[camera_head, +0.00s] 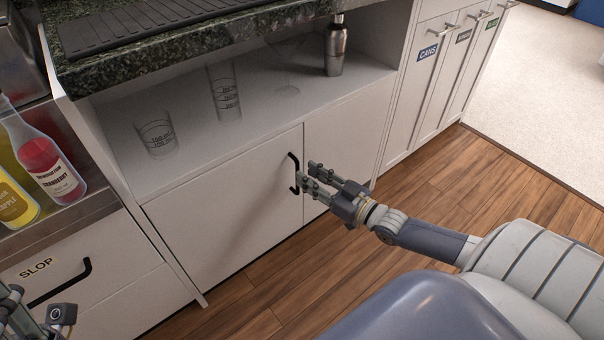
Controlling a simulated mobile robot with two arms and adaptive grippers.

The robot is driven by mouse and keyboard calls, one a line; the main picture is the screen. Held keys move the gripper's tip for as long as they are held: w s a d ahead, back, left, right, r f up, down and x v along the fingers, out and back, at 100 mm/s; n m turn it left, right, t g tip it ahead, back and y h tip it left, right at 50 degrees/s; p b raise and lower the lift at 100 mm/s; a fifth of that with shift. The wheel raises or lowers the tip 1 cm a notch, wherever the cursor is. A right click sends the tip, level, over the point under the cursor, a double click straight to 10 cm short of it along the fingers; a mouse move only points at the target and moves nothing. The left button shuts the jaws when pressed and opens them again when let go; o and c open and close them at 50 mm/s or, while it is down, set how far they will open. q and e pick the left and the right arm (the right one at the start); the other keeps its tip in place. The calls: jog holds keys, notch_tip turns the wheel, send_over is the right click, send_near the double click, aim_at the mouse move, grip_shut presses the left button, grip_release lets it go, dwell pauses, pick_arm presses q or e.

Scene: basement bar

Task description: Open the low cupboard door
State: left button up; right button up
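The low cupboard door (232,214) is a white panel under an open shelf, and it looks closed. Its black handle (293,173) is a vertical bar near the door's right edge. My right gripper (307,179) comes in from the right with its fingertips at the handle. Its fingers look spread apart. I cannot tell whether they touch the handle. My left gripper (35,317) is partly in view at the bottom left corner, far from the door, and its fingertips are cut off.
The shelf (190,146) above holds glasses (224,92) and a metal shaker (335,50). Bottles (45,160) and a drawer marked SLOP (100,290) are at left. Labelled cabinet fronts (425,100) stand at right. Wooden floor (440,195) lies clear before the cupboard.

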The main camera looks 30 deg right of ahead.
jog(key=shift+b+x, duration=0.55)
jog(key=shift+x, duration=1.15)
grip_shut()
